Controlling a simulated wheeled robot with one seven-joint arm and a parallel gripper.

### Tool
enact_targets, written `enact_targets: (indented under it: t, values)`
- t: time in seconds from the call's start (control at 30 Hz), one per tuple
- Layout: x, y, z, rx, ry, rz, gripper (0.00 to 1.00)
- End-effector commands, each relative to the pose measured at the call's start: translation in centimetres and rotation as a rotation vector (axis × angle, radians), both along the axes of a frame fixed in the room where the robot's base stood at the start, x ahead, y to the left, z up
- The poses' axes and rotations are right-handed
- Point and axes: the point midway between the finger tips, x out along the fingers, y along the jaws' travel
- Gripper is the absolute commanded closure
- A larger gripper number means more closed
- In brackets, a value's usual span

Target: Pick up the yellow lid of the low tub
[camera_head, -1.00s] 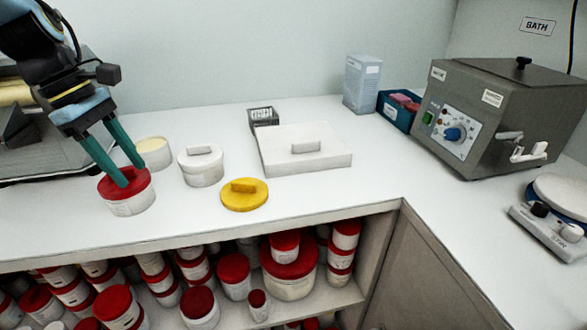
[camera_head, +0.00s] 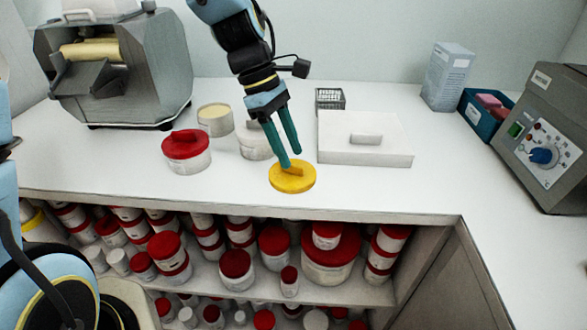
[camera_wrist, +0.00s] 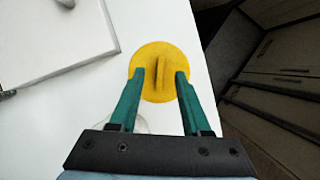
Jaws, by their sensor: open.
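The yellow lid (camera_head: 292,180) is a flat disc with a bar handle, lying on the white counter near its front edge. It also shows in the wrist view (camera_wrist: 151,58). My gripper (camera_head: 290,160) is over the lid, its two green fingers pointing down at it. In the wrist view my gripper (camera_wrist: 160,75) is open, with one finger on each side of the handle and nothing between the fingertips but the handle area. I cannot tell whether the fingertips touch the lid. The low tub may be the open pale tub (camera_head: 215,119) behind.
A red-lidded tub (camera_head: 186,151) stands to the left, and a white-lidded tub (camera_head: 252,143) is partly hidden behind my gripper. A flat white box (camera_head: 345,147) and a small dark rack (camera_head: 330,97) stand behind right. Shelves below hold several red-lidded tubs.

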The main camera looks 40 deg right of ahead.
Motion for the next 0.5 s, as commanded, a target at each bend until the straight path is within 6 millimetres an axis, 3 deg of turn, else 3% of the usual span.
enact_targets:
  t: [0.2, 0.5]
  values:
    - [-1.0, -0.4, -2.4, 0.002, 0.002, -0.002, 0.53]
    - [-1.0, -0.5, -2.6, 0.0, 0.0, -0.001, 0.56]
